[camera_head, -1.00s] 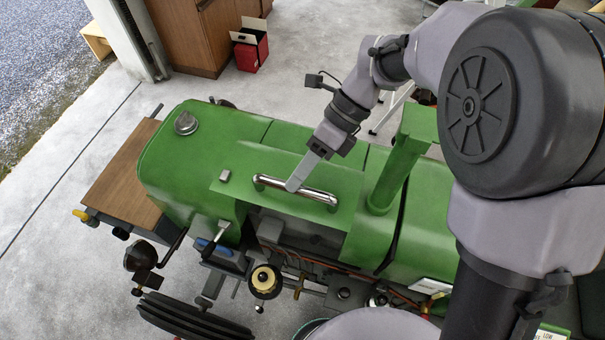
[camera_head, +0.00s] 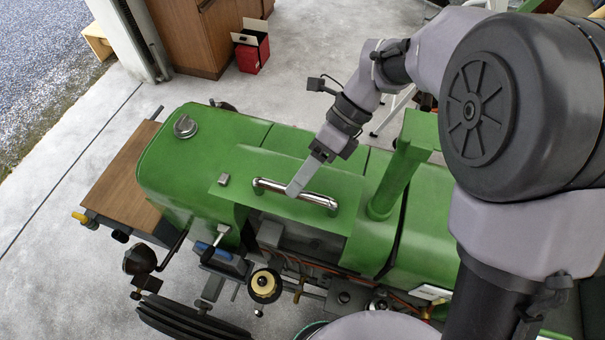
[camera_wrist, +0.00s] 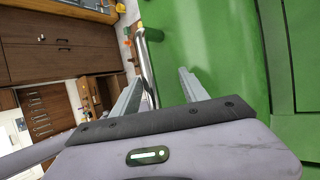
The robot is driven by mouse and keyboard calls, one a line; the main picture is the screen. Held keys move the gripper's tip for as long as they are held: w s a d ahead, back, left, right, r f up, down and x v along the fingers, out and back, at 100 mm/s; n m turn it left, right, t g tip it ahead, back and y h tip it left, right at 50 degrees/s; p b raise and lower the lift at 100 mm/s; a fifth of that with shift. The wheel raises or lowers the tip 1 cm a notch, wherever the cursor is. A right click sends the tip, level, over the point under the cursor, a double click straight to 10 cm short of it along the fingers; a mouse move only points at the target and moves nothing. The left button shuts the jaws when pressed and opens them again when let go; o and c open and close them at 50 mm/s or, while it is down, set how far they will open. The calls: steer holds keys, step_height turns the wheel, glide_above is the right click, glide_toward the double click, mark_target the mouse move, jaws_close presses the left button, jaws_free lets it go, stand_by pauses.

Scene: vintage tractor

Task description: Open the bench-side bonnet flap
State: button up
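The green bonnet flap (camera_head: 325,182) is on the near side of the tractor's bonnet. I cannot tell its exact angle; engine parts show below its lower edge. A chrome bar handle (camera_head: 270,185) is fixed along it. My gripper (camera_head: 294,189) reaches down to the middle of the handle from behind. In the wrist view my gripper (camera_wrist: 158,82) has its two fingers well apart. The handle (camera_wrist: 148,65) runs between them, close to the left finger; I cannot tell whether they touch. The head view shows only one finger clearly.
A green exhaust stack (camera_head: 400,170) stands to the right of the flap, near my arm. A silver cap (camera_head: 185,126) is on the bonnet's left end. Engine parts and a brass-topped fitting (camera_head: 264,285) lie below. A red box (camera_head: 251,50) stands on the floor behind.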

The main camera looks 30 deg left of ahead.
steer(key=shift+w, duration=0.2)
steer(key=shift+s, duration=0.1)
steer(key=shift+r, duration=0.1)
stand_by(0.3)
steer(key=shift+w+r, duration=0.25)
steer(key=shift+w, duration=0.05)
steer(key=v, duration=1.6)
steer(key=shift+w+d, duration=0.15)
steer(key=shift+d, duration=0.15)
